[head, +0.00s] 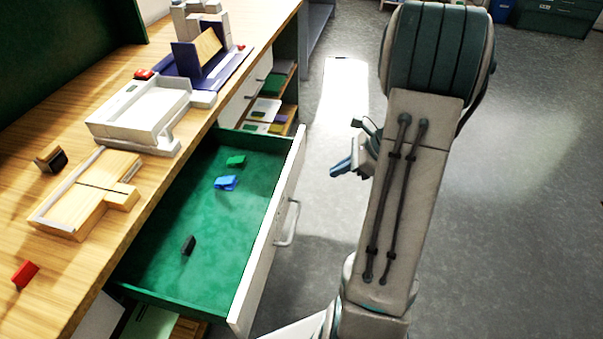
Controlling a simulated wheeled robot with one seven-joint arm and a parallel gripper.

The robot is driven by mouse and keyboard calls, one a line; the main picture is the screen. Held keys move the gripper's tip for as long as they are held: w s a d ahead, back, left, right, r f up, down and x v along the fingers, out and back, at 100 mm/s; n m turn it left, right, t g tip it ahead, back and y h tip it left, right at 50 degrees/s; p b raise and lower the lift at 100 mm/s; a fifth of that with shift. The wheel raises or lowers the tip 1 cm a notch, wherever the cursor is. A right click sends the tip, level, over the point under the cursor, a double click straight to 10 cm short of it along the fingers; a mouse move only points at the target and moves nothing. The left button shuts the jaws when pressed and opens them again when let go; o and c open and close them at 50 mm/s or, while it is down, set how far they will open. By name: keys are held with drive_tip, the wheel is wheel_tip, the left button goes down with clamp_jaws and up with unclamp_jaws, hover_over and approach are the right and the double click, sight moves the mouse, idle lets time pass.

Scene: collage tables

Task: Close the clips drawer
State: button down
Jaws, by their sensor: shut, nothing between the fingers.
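The clips drawer (258,262) stands pulled out from under the wooden worktop in the head view. It has a white front and a green lining. Its bar handle (291,222) faces right. Inside lie a green clip (236,161), a blue clip (226,182) and a black clip (189,245), spread apart on the lining. My gripper (340,168) is to the right of the drawer front, apart from the handle, over the floor. It is partly hidden behind my arm. It is shut and holds nothing.
On the worktop (70,290) are a white tray (140,112), a wooden block assembly (88,195), a red clip (25,274) and a dark-blue stand (190,60). Open shelves with papers (263,112) stand beyond the drawer. Grey floor to the right is clear.

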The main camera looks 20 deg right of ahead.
drive_tip(key=d+f+m, duration=0.1)
drive_tip(key=d, duration=0.1)
approach(293, 185)
wheel_tip(293, 185, down, 4)
drive_tip(key=a, duration=0.3)
drive_tip(key=shift+w+a+t, duration=0.25)
drive_tip(key=shift+w+t, duration=0.05)
drive_tip(key=shift+w, duration=0.6)
